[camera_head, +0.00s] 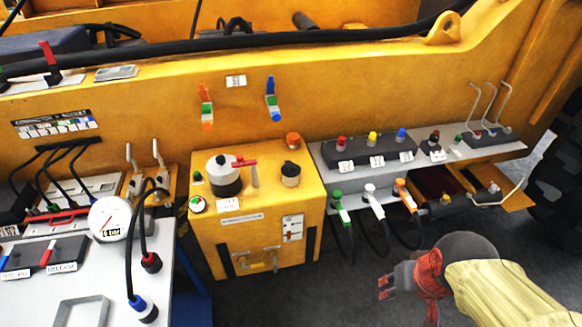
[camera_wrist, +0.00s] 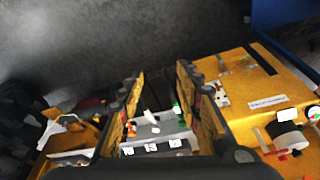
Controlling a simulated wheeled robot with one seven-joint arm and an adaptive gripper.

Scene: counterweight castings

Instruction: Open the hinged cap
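A yellow box (camera_head: 250,203) stands in the middle of the head view. On its top are a white-and-black round fitting (camera_head: 224,178) with a red lever and a small black round cap (camera_head: 290,174), which looks closed. I cannot tell for certain which of these is the hinged cap. The white-and-black fitting also shows at the right of the wrist view (camera_wrist: 288,137). My gripper (camera_head: 386,284) is at lower right, apart from the box and to its right. In the wrist view my gripper (camera_wrist: 160,80) has its fingers apart, with nothing between them.
A grey shelf (camera_head: 470,151) with colored buttons and green, white and orange handled hoses is right of the box. A left-hand panel (camera_head: 65,293) carries a white gauge (camera_head: 109,219) and cables. A large yellow beam (camera_head: 330,80) crosses behind. Grey floor around my gripper is clear.

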